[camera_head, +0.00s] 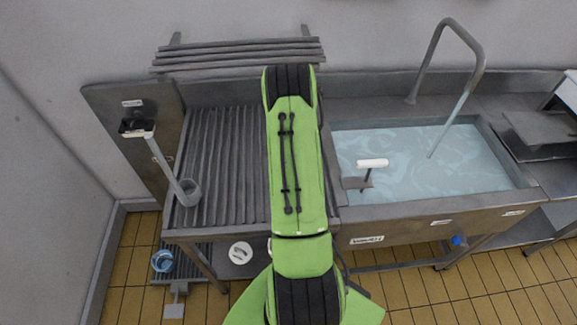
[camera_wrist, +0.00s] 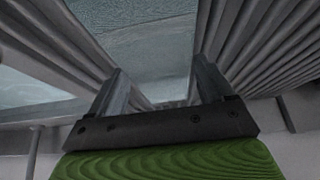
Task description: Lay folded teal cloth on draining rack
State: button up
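No folded teal cloth can be made out in either view; my arm hides part of the scene. A ridged grey draining surface (camera_head: 225,165) lies left of the sink in the head view, and a slatted rack (camera_head: 225,57) is on the wall behind it. I cannot tell which is the draining rack. My gripper's end is hidden by my green arm in the head view. In the wrist view my gripper (camera_wrist: 159,68) has its two grey fingers apart with a gap between them, and I see no cloth held there. Ridged grey surfaces flank the fingers.
The sink (camera_head: 430,155) holds pale blue water, with a curved tap (camera_head: 478,60) over it. A white-handled item (camera_head: 372,164) is at its near left edge. A long-handled tool stands in a grey cup (camera_head: 190,192). A blue container (camera_head: 163,260) is low at left.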

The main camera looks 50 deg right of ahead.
jog(key=shift+o, duration=1.4)
jog(key=shift+r, duration=0.1)
